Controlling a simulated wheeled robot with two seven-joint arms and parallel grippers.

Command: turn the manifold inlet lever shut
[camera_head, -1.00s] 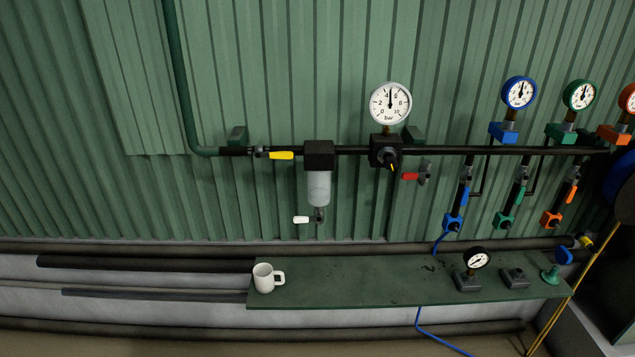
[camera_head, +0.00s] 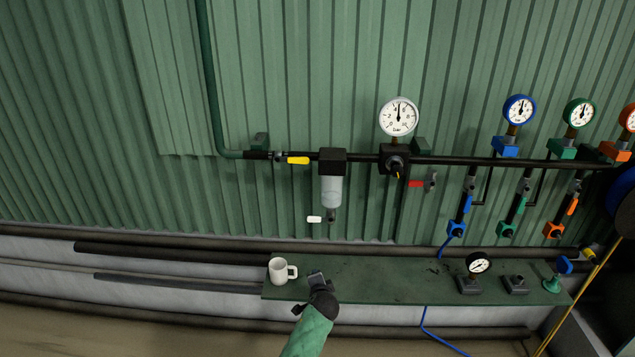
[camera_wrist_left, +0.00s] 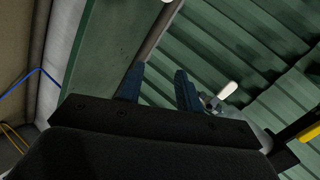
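The inlet lever (camera_head: 298,160) is yellow and lies along the black manifold pipe, just right of where the green supply pipe joins it. In the left wrist view a yellow piece, likely this lever (camera_wrist_left: 309,133), shows at the right edge. My left gripper (camera_head: 317,277) is in front of the shelf beside the mug, well below the lever and apart from it. In the left wrist view its two blue-grey fingers (camera_wrist_left: 158,88) stand apart with nothing between them. My right gripper is in neither view.
A white drain lever (camera_head: 314,219) hangs under the filter bowl (camera_head: 331,190), between my left gripper and the pipe. A white mug (camera_head: 278,271) stands on the green shelf (camera_head: 390,280). A red lever (camera_head: 416,184) is further right.

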